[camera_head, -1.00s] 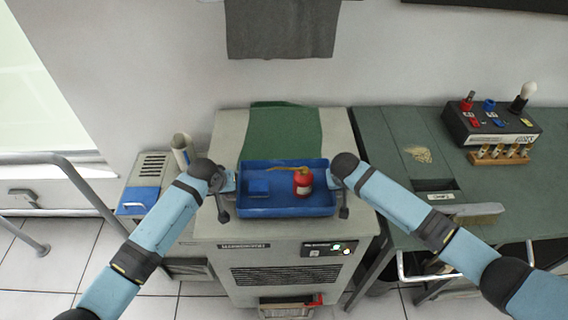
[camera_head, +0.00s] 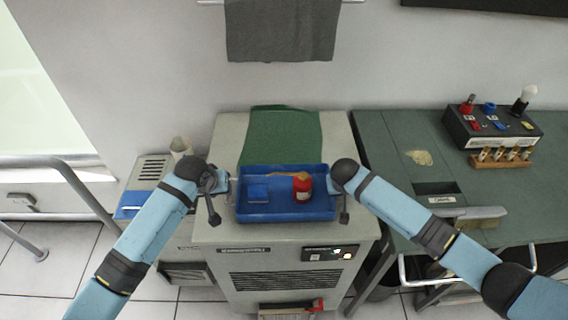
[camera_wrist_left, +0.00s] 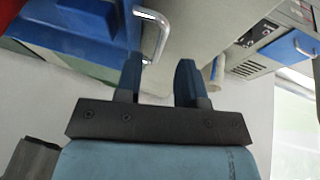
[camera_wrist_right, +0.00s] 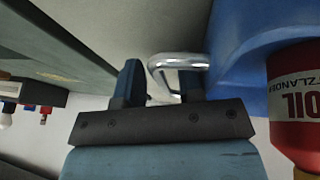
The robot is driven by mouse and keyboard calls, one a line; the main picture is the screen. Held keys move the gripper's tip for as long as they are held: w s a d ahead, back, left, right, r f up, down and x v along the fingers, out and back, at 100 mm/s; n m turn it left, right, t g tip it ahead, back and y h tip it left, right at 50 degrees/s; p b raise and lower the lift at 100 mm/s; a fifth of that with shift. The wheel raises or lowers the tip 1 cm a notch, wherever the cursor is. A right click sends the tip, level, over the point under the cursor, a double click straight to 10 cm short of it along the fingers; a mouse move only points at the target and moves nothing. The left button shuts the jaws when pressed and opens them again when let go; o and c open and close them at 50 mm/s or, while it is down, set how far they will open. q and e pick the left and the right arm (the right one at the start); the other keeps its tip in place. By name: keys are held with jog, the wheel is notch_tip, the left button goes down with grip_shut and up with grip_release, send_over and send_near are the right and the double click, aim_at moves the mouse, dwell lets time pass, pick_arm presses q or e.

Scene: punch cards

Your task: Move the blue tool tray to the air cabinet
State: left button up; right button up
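The blue tool tray (camera_head: 262,213) appears to rest on top of the grey air cabinet (camera_head: 232,258), in front of a green cloth. It holds a red oil can (camera_head: 302,188) and a small blue box (camera_head: 258,192). My left gripper (camera_head: 222,182) is at the tray's left end. In the left wrist view its fingers (camera_wrist_left: 158,80) are apart, with the metal handle (camera_wrist_left: 163,30) beyond the fingertips near one finger. My right gripper (camera_head: 338,180) is at the right end. In the right wrist view its fingers (camera_wrist_right: 160,85) are apart, with the other handle (camera_wrist_right: 160,62) reaching between them.
A green workbench (camera_head: 385,150) stands close on the right, with a black tool box (camera_head: 490,125) and a brush on it. A low unit with a blue part (camera_head: 130,205) is at the left. The green cloth (camera_head: 280,137) lies behind the tray.

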jog(key=shift+s+a+r, duration=0.1)
jog(key=shift+s+r, duration=0.05)
jog(key=shift+r, duration=0.2)
pick_arm(q)
jog(key=shift+v, duration=1.15)
pick_arm(e)
jog(key=v, duration=1.1)
jog(key=shift+s, duration=0.15)
